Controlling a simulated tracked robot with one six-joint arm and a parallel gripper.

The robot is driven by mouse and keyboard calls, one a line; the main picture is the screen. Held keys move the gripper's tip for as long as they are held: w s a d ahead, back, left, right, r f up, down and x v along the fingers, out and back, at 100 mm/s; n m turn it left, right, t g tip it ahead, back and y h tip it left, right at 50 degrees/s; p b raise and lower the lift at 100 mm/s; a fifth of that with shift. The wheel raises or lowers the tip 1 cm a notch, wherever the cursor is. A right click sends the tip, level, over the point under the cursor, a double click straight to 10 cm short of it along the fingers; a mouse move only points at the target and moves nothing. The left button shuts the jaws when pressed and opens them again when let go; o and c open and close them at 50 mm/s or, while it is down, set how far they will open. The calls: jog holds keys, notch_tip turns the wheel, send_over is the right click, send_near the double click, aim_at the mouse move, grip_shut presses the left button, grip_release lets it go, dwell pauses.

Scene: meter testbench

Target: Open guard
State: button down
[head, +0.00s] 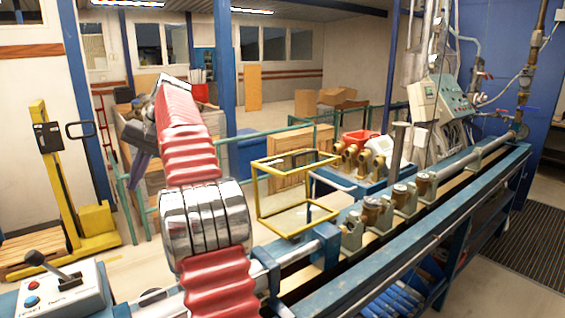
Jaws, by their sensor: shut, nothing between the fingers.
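The guard is a yellow-framed box with clear panels (259,208). It stands at the near left part of the long blue test bench (440,232), right of my arm. I cannot tell how it is hinged. My red and silver arm rises left of the guard and bends away at its top. My gripper (139,168) shows only in part as small grey-purple parts behind the upper arm, left of the guard and clear of it. It is shut, with nothing seen held in it.
Brass meters (378,212) sit in a row along the bench, with a red container (358,138) behind. A grey control panel (440,105) stands at the back right. A lever box (62,290) is at front left, a yellow pallet truck (58,190) behind it. Green railings run behind the bench.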

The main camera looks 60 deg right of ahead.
jog(key=s+d+f+g+h, duration=0.3)
jog(key=s+d+f, duration=0.25)
jog(key=d, duration=0.25)
jog(key=s+d+f+g+h, duration=0.2)
jog(key=s+d+f+h, duration=0.2)
jog(key=s+d, duration=0.35)
jog(key=s+d+r+n+g+h, duration=0.2)
jog(key=s+d+h, duration=0.25)
jog(key=d, duration=0.25)
jog(key=s+d+r+n+g+h, duration=0.2)
jog(key=s+d+h, duration=0.2)
jog(key=s+d, duration=0.25)
jog(key=shift+w+d+r+n+t+h, duration=0.2)
jog(key=shift+w+d+n+t+h, duration=0.45)
jog(key=shift+n, duration=1)
jog(key=shift+w+d+r+n+t+h, duration=0.15)
jog(key=shift+w+d+n+t+h, duration=0.3)
jog(key=shift+n+t+h, duration=0.85)
jog(key=shift+w+d+r+n+t+h, duration=0.3)
jog(key=shift+w+n, duration=0.4)
jog(key=shift+n, duration=1.35)
jog(key=shift+d+f, duration=0.1)
jog(key=shift+d, duration=0.15)
